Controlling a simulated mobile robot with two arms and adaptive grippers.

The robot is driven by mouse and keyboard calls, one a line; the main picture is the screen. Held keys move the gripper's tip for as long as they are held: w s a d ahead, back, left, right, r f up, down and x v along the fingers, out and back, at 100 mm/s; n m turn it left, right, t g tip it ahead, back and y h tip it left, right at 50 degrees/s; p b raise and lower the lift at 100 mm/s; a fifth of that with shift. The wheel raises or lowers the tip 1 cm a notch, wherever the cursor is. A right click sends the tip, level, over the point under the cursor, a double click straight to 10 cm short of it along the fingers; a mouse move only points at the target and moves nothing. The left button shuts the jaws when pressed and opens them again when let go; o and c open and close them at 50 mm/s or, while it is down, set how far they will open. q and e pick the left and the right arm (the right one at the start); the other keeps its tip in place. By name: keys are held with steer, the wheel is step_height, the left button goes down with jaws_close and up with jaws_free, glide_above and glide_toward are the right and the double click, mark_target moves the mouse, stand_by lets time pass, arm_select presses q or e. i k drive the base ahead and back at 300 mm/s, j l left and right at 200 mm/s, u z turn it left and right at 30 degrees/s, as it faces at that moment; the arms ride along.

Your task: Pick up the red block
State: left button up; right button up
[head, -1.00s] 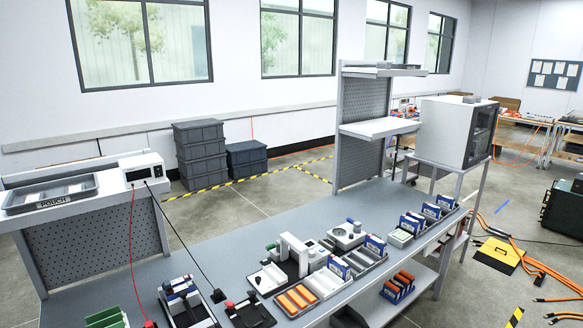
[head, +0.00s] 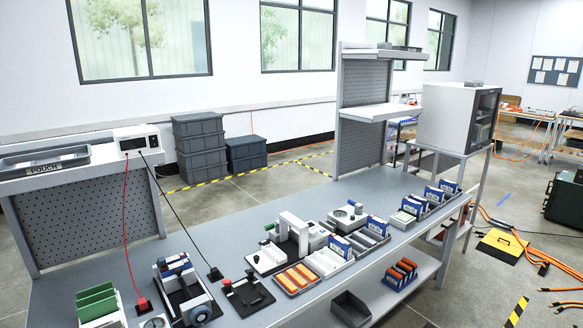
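Two small red pieces show on the grey workbench (head: 190,243) in the head view. One is a small red block-like piece (head: 227,283) at the edge of a black plate fixture (head: 252,296). The other is a red plug-like piece (head: 142,305) where a red cable meets the bench. Both are small, and I cannot tell for sure which one is the red block. Neither of my grippers is in view.
Green panels in a white holder (head: 97,304), a black fixture with a round wheel (head: 185,290) and a tray of orange strips (head: 297,278) crowd the bench front. A black cable plug (head: 216,274) stands near the red piece. The bench's back left is clear.

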mark_target(143, 304)
steer(key=j+u, duration=0.15)
steer(key=u, duration=0.2)
steer(key=i+u, duration=0.15)
steer(key=u, duration=0.25)
